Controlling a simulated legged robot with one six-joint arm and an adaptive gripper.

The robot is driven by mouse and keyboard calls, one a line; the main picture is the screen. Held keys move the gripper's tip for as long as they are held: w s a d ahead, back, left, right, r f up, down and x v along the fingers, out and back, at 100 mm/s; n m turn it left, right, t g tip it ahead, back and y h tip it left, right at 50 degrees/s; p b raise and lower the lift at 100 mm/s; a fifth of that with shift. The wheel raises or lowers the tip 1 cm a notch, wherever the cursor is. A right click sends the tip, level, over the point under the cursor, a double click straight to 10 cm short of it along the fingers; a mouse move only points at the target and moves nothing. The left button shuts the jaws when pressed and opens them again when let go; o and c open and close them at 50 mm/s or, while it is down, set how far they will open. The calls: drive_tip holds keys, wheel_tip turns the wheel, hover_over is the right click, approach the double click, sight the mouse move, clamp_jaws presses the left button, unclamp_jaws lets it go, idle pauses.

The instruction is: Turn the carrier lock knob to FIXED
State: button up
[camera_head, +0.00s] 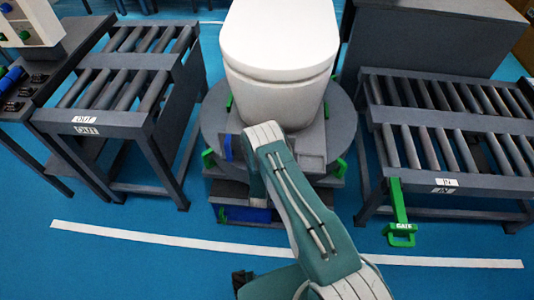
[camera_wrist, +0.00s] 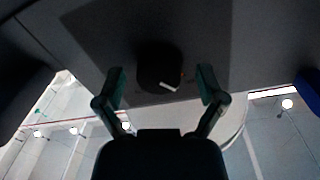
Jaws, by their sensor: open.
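A dark round knob (camera_wrist: 158,64) with a white pointer mark shows in the wrist view, on a dark grey panel (camera_wrist: 75,40). The white mark slants at the knob's lower right edge; no label can be read. My gripper (camera_wrist: 160,76) is open, with one finger to each side of the knob and visible gaps between. Whether the fingertips reach the knob's depth I cannot tell. In the head view the grey carrier (camera_head: 312,143) bears a white toilet (camera_head: 280,40). My arm reaches to the carrier's front and hides the knob and gripper there.
Green clamps (camera_head: 208,158) and blue parts sit around the carrier. Roller conveyors stand at left (camera_head: 130,70) and right (camera_head: 445,120). A green gate handle (camera_head: 398,212) sticks out at the right. Blue floor with a white line (camera_head: 150,236) lies in front.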

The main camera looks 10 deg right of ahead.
drive_tip(key=shift+w, duration=0.15)
drive_tip(key=c, duration=1.1)
drive_tip(key=shift+c, duration=0.2)
